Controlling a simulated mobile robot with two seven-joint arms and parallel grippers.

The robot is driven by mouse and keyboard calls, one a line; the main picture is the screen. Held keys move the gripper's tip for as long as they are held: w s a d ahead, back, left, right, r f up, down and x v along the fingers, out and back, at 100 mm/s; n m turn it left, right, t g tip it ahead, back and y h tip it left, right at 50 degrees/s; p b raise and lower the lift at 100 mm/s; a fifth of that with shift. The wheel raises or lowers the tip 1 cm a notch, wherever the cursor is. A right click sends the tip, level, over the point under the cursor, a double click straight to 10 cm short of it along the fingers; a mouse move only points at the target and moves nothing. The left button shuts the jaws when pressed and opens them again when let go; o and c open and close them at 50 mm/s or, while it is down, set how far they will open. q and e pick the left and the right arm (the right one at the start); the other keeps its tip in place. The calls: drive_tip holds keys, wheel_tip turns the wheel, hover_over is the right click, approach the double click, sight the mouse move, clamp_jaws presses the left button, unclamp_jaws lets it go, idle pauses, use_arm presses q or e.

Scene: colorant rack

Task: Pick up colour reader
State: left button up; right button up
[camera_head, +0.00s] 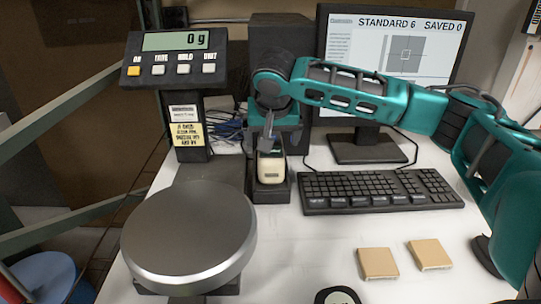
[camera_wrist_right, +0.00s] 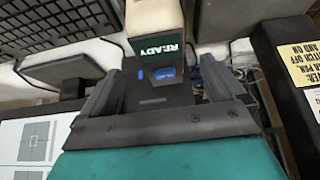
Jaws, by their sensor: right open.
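The colour reader (camera_head: 271,166) is a small cream and dark device standing upright in a black dock (camera_head: 270,191) between the scale and the keyboard. In the right wrist view the reader (camera_wrist_right: 156,20) shows a dark display reading "READY" and a blue patch below it. My right gripper (camera_head: 268,138) is directly above and at the reader's top, pointing down. In the right wrist view its two grey fingers (camera_wrist_right: 164,82) are spread, one on each side of the reader's near end. I cannot tell whether they touch it. My left gripper is not in view.
A round scale pan (camera_head: 190,235) is at the left, with its display (camera_head: 175,55) reading 0 g. A keyboard (camera_head: 380,190) and monitor (camera_head: 395,60) are at the right. Two tan tiles (camera_head: 377,263) lie in front. White table is clear between the dock and the tiles.

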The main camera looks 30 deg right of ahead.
drive_tip(key=x, duration=0.8)
drive_tip(key=shift+w, duration=0.4)
drive_tip(key=c, duration=1.5)
drive_tip(key=shift+r, duration=0.1)
drive_tip(key=shift+c, duration=0.5)
